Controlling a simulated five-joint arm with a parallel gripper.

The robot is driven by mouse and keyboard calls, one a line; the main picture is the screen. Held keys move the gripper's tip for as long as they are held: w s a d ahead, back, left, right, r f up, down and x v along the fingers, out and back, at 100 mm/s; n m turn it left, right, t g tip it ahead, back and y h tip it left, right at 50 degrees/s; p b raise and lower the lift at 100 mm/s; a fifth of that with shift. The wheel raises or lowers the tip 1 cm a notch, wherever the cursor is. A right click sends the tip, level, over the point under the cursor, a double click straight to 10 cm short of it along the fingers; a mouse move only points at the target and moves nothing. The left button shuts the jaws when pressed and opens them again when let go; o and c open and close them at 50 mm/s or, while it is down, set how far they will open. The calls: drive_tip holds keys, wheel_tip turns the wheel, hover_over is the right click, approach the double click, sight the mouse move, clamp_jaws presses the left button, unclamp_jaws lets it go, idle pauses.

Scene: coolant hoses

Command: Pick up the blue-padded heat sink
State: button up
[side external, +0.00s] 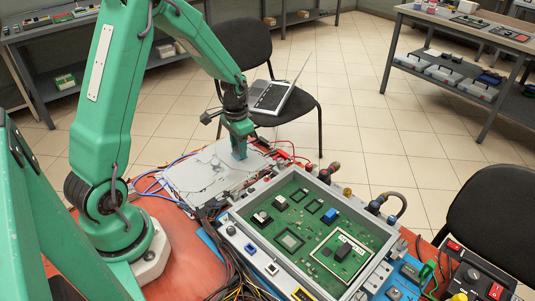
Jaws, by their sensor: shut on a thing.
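A small block with a blue face (330,215) sits on the green circuit board (300,230) inside the grey-framed tray; it looks like the blue-padded heat sink, but it is too small to be sure. My gripper (239,151) points down over the grey plate (190,178), behind and left of that board and apart from the blue block. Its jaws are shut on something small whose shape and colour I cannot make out. Other small blocks sit on the board: a pale one (280,202), a white and dark one (262,217) and a black one (343,251).
Hose fittings (376,204) stand along the tray's right edge. Loose cables (235,270) lie at its front left, and red wires run behind it. A control box (478,282) is at the front right. A chair with a laptop (271,95) stands behind the table.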

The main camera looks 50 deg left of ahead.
drive_tip(key=shift+r, duration=0.15)
drive_tip(key=shift+r, duration=0.55)
drive_tip(key=r, duration=0.3)
drive_tip(key=shift+d, duration=0.35)
drive_tip(key=s+d+r, duration=0.2)
drive_tip(key=d+r, duration=0.4)
drive_tip(key=d, duration=0.4)
drive_tip(key=shift+s+d+r, duration=0.25)
drive_tip(key=shift+d+r, duration=0.05)
drive_tip(key=shift+d, duration=0.1)
drive_tip(key=shift+d, duration=0.1)
drive_tip(key=s+d, duration=0.5)
drive_tip(key=d, duration=0.3)
drive_tip(key=s+d+n, duration=0.1)
drive_tip(key=s+d, duration=0.4)
drive_tip(key=d, duration=0.4)
drive_tip(key=s+d+r+n, duration=0.1)
drive_tip(key=s+d, duration=0.5)
drive_tip(key=d, duration=0.2)
drive_tip(key=shift+d, duration=0.3)
